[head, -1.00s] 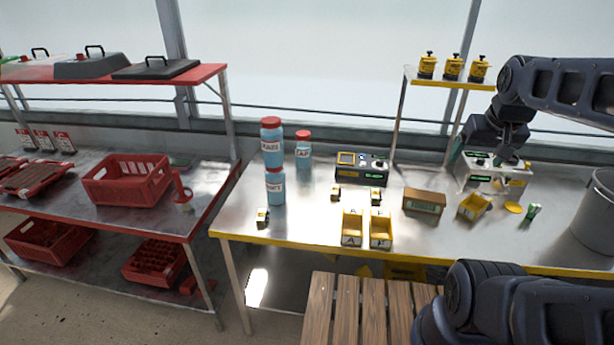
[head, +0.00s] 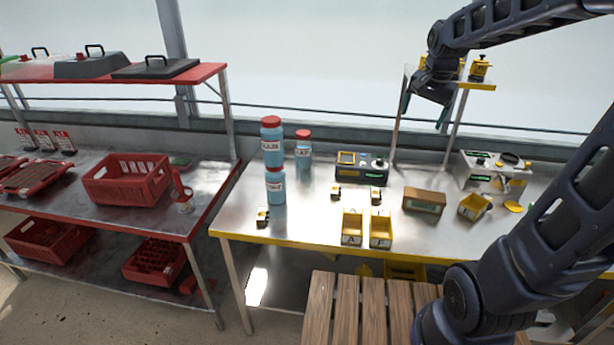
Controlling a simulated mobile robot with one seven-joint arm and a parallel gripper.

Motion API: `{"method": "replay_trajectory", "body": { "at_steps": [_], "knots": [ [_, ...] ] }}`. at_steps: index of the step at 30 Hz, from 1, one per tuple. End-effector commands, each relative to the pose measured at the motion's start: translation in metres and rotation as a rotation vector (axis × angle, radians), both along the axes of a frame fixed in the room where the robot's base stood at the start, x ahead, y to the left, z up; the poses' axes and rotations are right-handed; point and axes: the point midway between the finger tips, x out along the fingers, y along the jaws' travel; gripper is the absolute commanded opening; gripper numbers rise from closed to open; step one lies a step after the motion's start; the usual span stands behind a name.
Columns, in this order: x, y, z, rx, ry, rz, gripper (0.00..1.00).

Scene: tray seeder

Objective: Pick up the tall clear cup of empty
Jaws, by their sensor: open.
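My gripper (head: 424,110) is open and empty, high in front of the yellow shelf, above the back of the metal bench. Its fingers point down and are wide apart. I cannot make out a tall clear cup for certain. Blue see-through jars with red lids stand at the bench's back left.
The metal bench (head: 300,222) also holds a control box (head: 361,168), two yellow bins (head: 352,228) (head: 381,230), a brown box (head: 424,202), a tilted yellow tray (head: 474,206) and a white machine (head: 490,170). A red crate (head: 126,180) sits left.

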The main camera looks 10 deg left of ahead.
Motion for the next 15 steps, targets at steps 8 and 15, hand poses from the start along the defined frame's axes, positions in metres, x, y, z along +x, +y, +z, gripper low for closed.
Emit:
{"method": "replay_trajectory", "body": {
  "at_steps": [8,15],
  "knots": [
    [0.066,0.062,-0.024,0.042,0.073,-0.168,0.83],
    [0.113,0.123,-0.058,0.063,0.13,-0.32,0.83]
  ]
}}
